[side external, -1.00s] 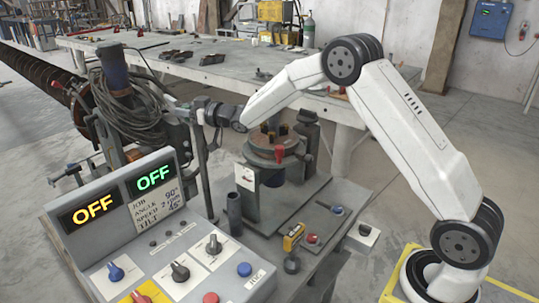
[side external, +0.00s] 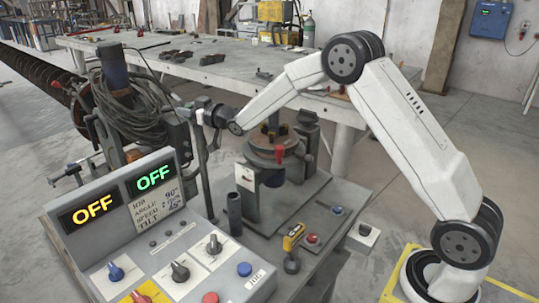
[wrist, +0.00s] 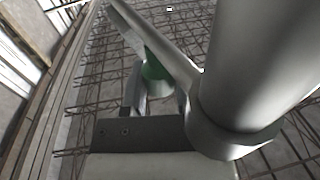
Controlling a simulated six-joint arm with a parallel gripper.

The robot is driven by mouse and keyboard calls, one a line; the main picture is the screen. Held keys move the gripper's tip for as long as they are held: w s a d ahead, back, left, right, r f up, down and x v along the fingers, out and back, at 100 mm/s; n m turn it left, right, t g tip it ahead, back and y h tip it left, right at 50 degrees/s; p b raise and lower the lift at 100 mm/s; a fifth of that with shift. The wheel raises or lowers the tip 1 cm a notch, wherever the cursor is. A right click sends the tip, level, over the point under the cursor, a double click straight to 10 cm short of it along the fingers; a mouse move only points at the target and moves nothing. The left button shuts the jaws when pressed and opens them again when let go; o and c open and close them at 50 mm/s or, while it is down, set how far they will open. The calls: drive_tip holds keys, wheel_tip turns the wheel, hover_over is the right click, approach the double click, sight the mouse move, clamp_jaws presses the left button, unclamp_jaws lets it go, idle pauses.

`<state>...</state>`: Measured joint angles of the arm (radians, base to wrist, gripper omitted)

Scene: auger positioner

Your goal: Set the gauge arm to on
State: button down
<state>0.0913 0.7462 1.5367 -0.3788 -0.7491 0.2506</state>
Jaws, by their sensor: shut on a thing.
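My gripper (side external: 195,118) is beside a slim upright post at the left of the work stand, near the coiled hose. In the wrist view, my gripper (wrist: 156,92) is shut around a short green piece (wrist: 156,76). This green piece sits by a grey bar (wrist: 155,40) that runs to a thick grey post (wrist: 255,60) with a collar. I take the bar to be the gauge arm, but its setting cannot be read. In the side view, my gripper and the dark fittings hide the held part.
A round turntable (side external: 272,150) with a red clamp stands right of my gripper. Rusty mesh (wrist: 85,75) lies below in the wrist view.

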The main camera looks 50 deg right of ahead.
drive_tip(key=shift+c, duration=2)
unclamp_jaws()
drive_tip(key=shift+s, duration=0.2)
drive_tip(key=s+d, duration=0.1)
drive_tip(key=s, duration=0.6)
drive_tip(key=shift+s+d, duration=0.15)
